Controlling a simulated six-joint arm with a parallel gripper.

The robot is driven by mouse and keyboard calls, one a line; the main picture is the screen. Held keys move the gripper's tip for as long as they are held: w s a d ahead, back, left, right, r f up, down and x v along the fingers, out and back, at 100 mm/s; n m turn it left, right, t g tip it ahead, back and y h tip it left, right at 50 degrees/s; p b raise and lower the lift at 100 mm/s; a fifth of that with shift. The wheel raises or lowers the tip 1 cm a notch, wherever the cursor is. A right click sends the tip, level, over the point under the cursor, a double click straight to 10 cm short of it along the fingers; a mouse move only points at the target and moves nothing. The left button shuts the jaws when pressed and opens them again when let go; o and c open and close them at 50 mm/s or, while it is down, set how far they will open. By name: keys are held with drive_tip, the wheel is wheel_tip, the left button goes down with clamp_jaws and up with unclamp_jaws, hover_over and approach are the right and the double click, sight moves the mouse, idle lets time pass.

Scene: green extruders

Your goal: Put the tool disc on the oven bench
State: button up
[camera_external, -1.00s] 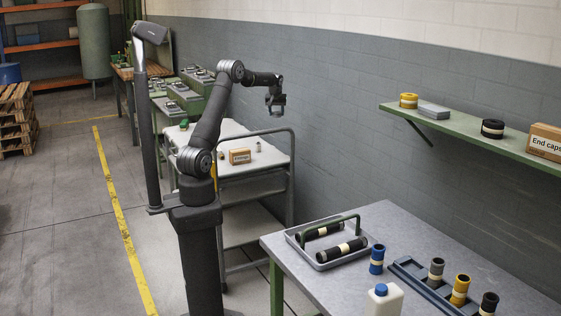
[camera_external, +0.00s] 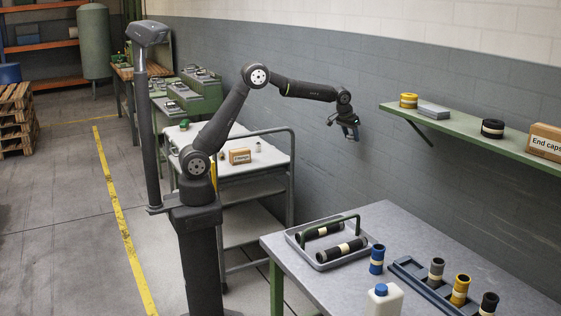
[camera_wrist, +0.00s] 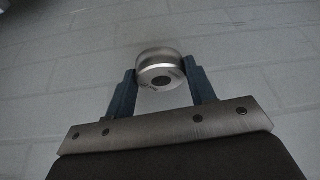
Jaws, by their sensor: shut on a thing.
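The tool disc (camera_wrist: 160,62) is a silvery metal piece with a dark hole in its near face. In the wrist view it sits between the two blue fingers of my gripper (camera_wrist: 160,78), which are shut on its sides. In the external view my gripper (camera_external: 351,134) hangs in the air by the grey wall, left of the shelf and behind the front table; the disc is too small to make out clearly there. No bench is labelled as the oven bench; the grey-topped front table (camera_external: 450,245) is nearest below my gripper to the right.
On the front table are a grey tray (camera_external: 300,238) with black rolls, a blue roll (camera_external: 377,259), a rack (camera_external: 405,265) of rolls and a white bottle (camera_external: 383,300). A green shelf (camera_external: 465,127) juts from the wall. A white cart (camera_external: 245,177) carries a box.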

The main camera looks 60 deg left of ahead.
drive_tip(key=s+d+m+h, duration=0.1)
drive_tip(key=s+d+m, duration=0.2)
drive_tip(key=s+d, duration=0.75)
drive_tip(key=s+d+m+h, duration=0.1)
drive_tip(key=s+d+m, duration=0.25)
drive_tip(key=d, duration=1.35)
drive_tip(key=s+d+m+h, duration=0.1)
drive_tip(key=s+d+m, duration=0.1)
drive_tip(key=s+d, duration=0.8)
drive_tip(key=s+d+m+g+h, duration=0.1)
drive_tip(key=s+d+m, duration=0.2)
drive_tip(key=s+d, duration=0.6)
drive_tip(key=s+d+m+g, duration=0.15)
drive_tip(key=s+d, duration=0.35)
drive_tip(key=s, duration=0.8)
drive_tip(key=s+d+m+g+h, duration=0.1)
drive_tip(key=s+d+m, duration=0.2)
drive_tip(key=s+d, duration=0.7)
hover_over(353, 273)
drive_tip(key=s+a, duration=0.1)
drive_tip(key=shift+t, duration=0.25)
drive_tip(key=f, duration=1.1)
drive_tip(key=shift+s+a+f, duration=0.15)
drive_tip(key=shift+s+f, duration=0.05)
drive_tip(key=shift+f, duration=0.05)
drive_tip(key=shift+w+f, duration=0.3)
drive_tip(key=shift+w, duration=0.15)
drive_tip(key=shift+f, duration=1.9)
drive_tip(key=shift+f, duration=0.15)
